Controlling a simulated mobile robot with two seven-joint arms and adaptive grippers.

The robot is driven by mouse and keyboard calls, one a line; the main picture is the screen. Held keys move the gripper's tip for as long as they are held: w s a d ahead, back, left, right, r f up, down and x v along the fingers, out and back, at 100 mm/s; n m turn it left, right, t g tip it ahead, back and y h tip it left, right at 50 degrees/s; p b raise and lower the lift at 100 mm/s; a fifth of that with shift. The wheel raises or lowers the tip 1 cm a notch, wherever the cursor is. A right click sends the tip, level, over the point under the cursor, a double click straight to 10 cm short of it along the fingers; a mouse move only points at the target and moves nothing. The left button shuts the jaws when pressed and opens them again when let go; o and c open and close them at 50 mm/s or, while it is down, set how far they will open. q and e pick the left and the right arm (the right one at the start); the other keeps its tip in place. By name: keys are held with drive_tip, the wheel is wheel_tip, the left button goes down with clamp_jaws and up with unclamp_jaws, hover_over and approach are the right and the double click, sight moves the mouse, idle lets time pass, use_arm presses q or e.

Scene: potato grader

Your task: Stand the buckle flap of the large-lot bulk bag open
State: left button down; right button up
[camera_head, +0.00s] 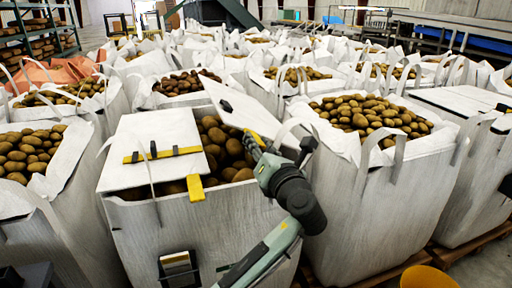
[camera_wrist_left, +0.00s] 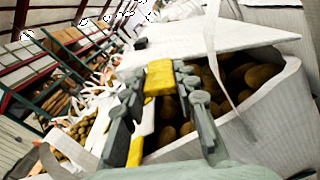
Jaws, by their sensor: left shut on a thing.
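A white bulk bag (camera_head: 230,235) of potatoes stands in front of me in the head view. Its left flap (camera_head: 150,135) lies over part of the opening, with a yellow-and-black strap and a hanging yellow tab (camera_head: 195,187). A second white flap (camera_head: 240,108) with a black piece on it is tilted up at the back right. My left gripper (camera_head: 256,141) is at that flap's edge, shut on its yellow tab. In the left wrist view the yellow tab (camera_wrist_left: 159,78) sits between the fingers, below the white flap (camera_wrist_left: 215,42). Which flap is the buckle flap, I cannot tell.
Filled bags crowd close on both sides, including a potato bag (camera_head: 385,185) on the right and one (camera_head: 65,175) on the left. Upright handle loops stand around the openings. A yellow round object (camera_head: 428,277) is at the bottom right. Green shelving (camera_head: 38,32) stands far left.

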use_arm(q)
drive_tip(key=c, duration=1.2)
unclamp_jaws()
drive_tip(key=shift+o, duration=0.2)
drive_tip(key=shift+f, duration=0.1)
